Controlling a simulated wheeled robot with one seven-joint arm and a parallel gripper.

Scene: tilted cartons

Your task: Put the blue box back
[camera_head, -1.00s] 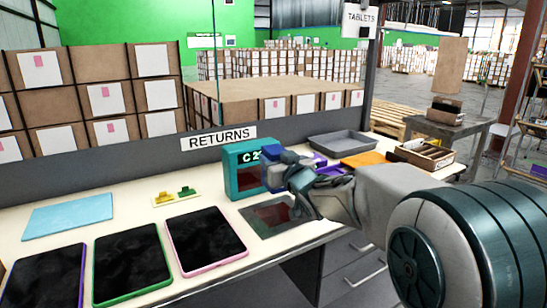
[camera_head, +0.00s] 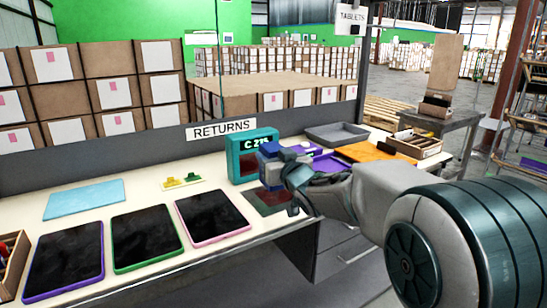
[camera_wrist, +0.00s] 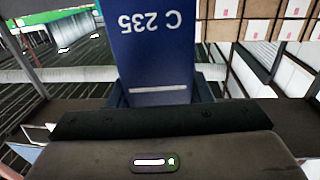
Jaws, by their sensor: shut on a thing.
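A blue box (camera_wrist: 155,55) fills the middle of the wrist view, with the white marking "C 235" upside down on its face. My gripper (camera_head: 272,165) is shut on it. In the head view only a small blue part of the box (camera_head: 268,149) shows at the gripper, in front of a teal display unit (camera_head: 238,157) that stands on the table. The display shows "C 2" and further characters partly covered or too small to read. The box is above the dark glass plate (camera_head: 268,200) in front of the unit.
Three tablets, purple (camera_head: 65,262), green (camera_head: 146,238) and pink (camera_head: 212,216), lie at the front of the table. A blue sheet (camera_head: 84,200), a grey tray (camera_head: 337,134), an orange sheet (camera_head: 373,152) and a wooden box (camera_head: 419,143) also lie around. Stacked cartons (camera_head: 115,90) stand behind the low wall.

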